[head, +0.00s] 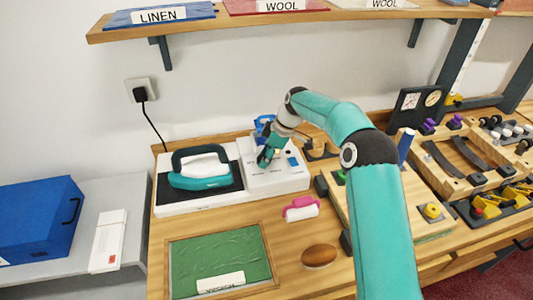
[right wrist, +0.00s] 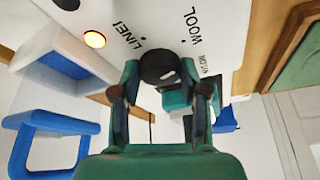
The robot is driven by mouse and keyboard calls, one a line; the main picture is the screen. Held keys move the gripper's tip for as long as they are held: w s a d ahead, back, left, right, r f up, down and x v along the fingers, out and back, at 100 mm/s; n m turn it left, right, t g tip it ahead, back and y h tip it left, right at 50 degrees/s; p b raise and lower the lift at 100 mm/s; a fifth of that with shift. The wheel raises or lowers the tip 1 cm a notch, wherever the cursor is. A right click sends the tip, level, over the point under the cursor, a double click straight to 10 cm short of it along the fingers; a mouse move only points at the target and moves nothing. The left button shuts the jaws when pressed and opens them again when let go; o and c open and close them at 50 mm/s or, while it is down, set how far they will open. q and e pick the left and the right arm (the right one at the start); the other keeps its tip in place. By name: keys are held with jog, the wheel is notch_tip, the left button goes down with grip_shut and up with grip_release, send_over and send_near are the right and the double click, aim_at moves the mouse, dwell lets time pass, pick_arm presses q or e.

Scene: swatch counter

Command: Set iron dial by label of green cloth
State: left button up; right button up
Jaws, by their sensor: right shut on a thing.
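My right gripper (head: 267,156) reaches down onto the white control panel (head: 291,182) beside the iron (head: 200,168). In the right wrist view its fingers (right wrist: 161,88) are shut on the black round dial (right wrist: 157,64). The words LINEN, WOOL and NYLON are printed around the dial. A pale mark shows on the dial, but I cannot tell which word it points to. The dial is hidden in the head view. The green cloth (head: 216,254) lies flat at the front, with a white label (head: 220,282) whose word is too blurred to read. My left gripper is out of view.
A lit orange lamp (right wrist: 94,39) is on the panel. The shelf (head: 240,22) above holds labelled cloths. A blue box (head: 37,220) stands at left.

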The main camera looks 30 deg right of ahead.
jog(key=shift+n+g, duration=0.3)
jog(key=shift+n, duration=0.2)
jog(key=shift+f+p, duration=0.1)
jog(key=shift+p, duration=0.2)
jog(key=o, duration=1.1)
jog(key=shift+o, duration=0.2)
jog(key=v, duration=1.2)
jog(key=shift+s+d+f, duration=0.1)
